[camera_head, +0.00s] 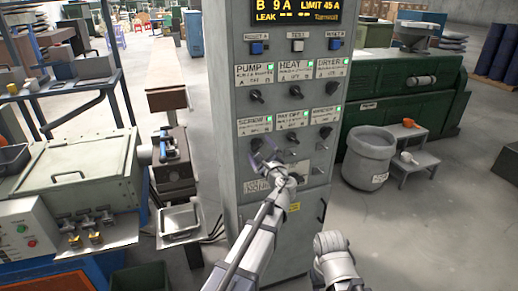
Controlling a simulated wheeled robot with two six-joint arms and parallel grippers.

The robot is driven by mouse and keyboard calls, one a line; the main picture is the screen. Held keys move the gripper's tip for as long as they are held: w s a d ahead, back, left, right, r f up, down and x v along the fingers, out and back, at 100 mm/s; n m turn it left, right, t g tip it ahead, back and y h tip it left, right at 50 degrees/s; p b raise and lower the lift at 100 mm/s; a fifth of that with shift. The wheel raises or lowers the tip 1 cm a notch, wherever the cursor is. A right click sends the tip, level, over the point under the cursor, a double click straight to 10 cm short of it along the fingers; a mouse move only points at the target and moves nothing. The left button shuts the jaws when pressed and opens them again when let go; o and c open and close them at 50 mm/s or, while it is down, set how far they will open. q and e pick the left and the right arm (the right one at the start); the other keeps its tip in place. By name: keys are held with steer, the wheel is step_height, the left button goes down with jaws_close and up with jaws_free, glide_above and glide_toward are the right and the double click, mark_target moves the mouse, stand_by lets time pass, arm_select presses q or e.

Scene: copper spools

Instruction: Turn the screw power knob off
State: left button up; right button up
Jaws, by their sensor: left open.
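The grey control cabinet (222,130) stands in the middle of the view with two rows of labelled black knobs. The screw knob (257,144) is at the left end of the lower row, under a label reading SCREW with a small green light. My left gripper (266,158) is open in front of the panel, just below and right of the screw knob. It overlaps the knob's lower edge in the picture, and I cannot tell whether it touches. The knob's exact setting is too small to read. Part of my right arm shows at the bottom, without its gripper.
The pump knob (256,96) is above, with the heat knob (296,91) and dryer knob (332,89) beside it. The winder knob (325,132) is at lower right. A grey bin (368,160) stands right of the cabinet; a machine with a tray (181,219) stands left.

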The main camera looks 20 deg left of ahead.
arm_select(q)
steer(key=shift+w+a, duration=0.4)
steer(key=shift+w, duration=0.1)
steer(key=c, duration=1.4)
steer(key=shift+n, duration=0.3)
steer(key=n, duration=0.4)
steer(key=shift+n, duration=2)
